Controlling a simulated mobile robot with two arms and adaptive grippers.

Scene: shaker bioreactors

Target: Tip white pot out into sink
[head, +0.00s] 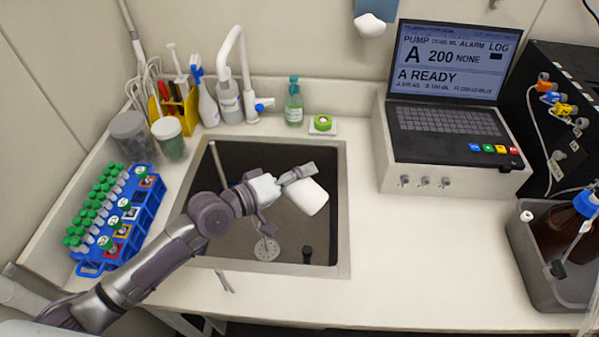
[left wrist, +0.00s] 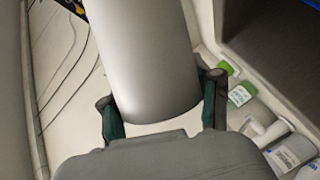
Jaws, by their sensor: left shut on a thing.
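The white pot (head: 308,197) is held over the sink (head: 343,215), tilted with one end toward the lower right in the head view. My left gripper (head: 288,178) is shut on it. In the left wrist view the pot (left wrist: 150,60) fills the space between the two dark green fingers (left wrist: 160,118). The pot's opening is hidden, and I cannot tell whether anything comes out of it. The sink basin is dark, with a round drain strainer (head: 267,248) on its floor below the pot. My right gripper is not in view.
A white tap (head: 240,70) stands behind the sink, with spray bottles (head: 207,98) and a green soap bottle (head: 294,103) nearby. A blue rack of green-capped tubes (head: 137,222) is at left. A laptop-like pump console (head: 450,110) stands at right.

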